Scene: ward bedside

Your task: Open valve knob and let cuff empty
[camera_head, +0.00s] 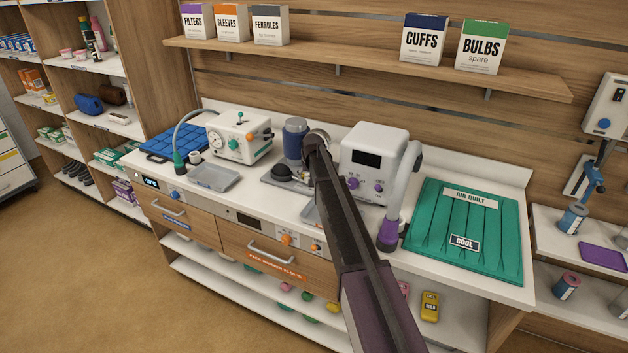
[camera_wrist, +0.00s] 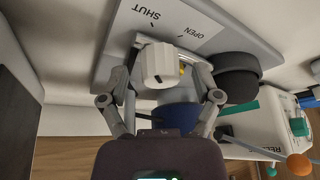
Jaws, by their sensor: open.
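In the wrist view, a white valve knob (camera_wrist: 158,66) with a short dark mark on its face stands at a grey plate (camera_wrist: 112,75) lettered SHUT and OPEN. My gripper (camera_wrist: 168,68) is open, one finger on each side of the knob; I cannot tell whether either touches it. A dark squeeze bulb (camera_wrist: 237,82) sits right of the knob, and part of a blue cuff (camera_wrist: 172,116) shows behind the fingers. In the head view, the blue cuff (camera_head: 295,138) stands upright and the bulb (camera_head: 283,171) is before it. My arm hides the knob there.
A white box with a dark screen (camera_head: 372,162) and a thick grey hose (camera_head: 401,195) are close on the right. A green mat (camera_head: 510,230) lies farther right.

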